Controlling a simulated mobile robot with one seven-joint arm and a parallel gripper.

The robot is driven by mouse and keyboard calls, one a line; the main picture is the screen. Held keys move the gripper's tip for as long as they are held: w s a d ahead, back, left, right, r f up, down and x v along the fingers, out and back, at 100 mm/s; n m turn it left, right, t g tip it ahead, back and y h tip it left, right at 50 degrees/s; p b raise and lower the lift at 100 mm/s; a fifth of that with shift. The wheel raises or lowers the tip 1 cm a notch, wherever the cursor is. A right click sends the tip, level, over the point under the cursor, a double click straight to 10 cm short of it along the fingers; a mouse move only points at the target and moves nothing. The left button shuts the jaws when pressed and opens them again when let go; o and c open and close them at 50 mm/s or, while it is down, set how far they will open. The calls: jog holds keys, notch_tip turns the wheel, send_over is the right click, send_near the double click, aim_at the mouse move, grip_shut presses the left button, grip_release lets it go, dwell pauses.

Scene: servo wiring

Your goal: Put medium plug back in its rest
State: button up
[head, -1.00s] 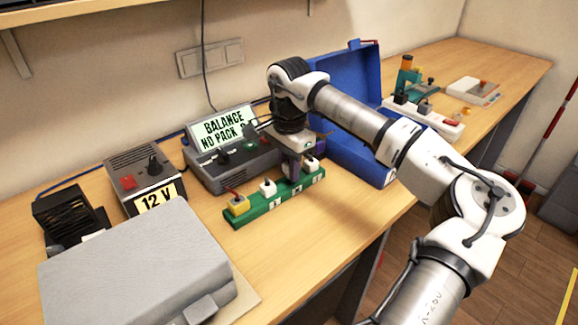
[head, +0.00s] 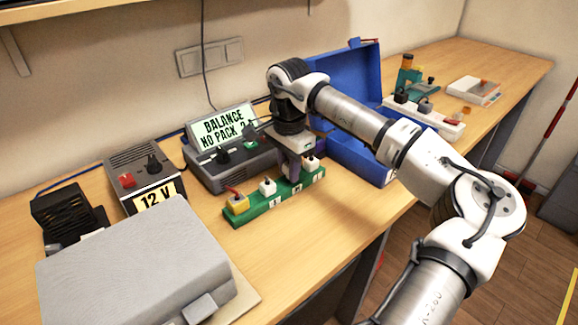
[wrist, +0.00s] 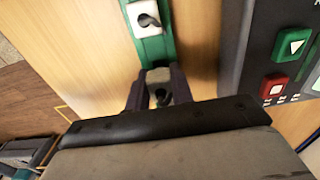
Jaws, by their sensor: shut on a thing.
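My gripper (head: 293,172) is over the green rest bar (head: 254,215), between two white plugs. In the wrist view its dark fingers (wrist: 159,98) are shut on a pale plug (wrist: 159,76) with a black cable, likely the medium plug. The held plug is in line with the green bar (wrist: 153,50); whether it is fully seated in the bar cannot be told. In the head view the fingers mostly hide it. A white plug (head: 267,187) stands in the bar to the left, also seen in the wrist view (wrist: 148,18). Another white plug (head: 311,162) stands to the right.
A grey balance charger (head: 228,165) is close behind the bar. An open blue case (head: 345,95) is to the right, a grey case (head: 130,265) at front left. The table front of the bar is clear.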

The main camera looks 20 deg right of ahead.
jog(key=shift+f+b, duration=0.35)
jog(key=shift+f, duration=0.25)
jog(key=o, duration=1)
jog(key=shift+o, duration=0.2)
jog(key=shift+r, duration=0.1)
notch_tip(320, 180, up, 14)
jog(key=b, duration=0.1)
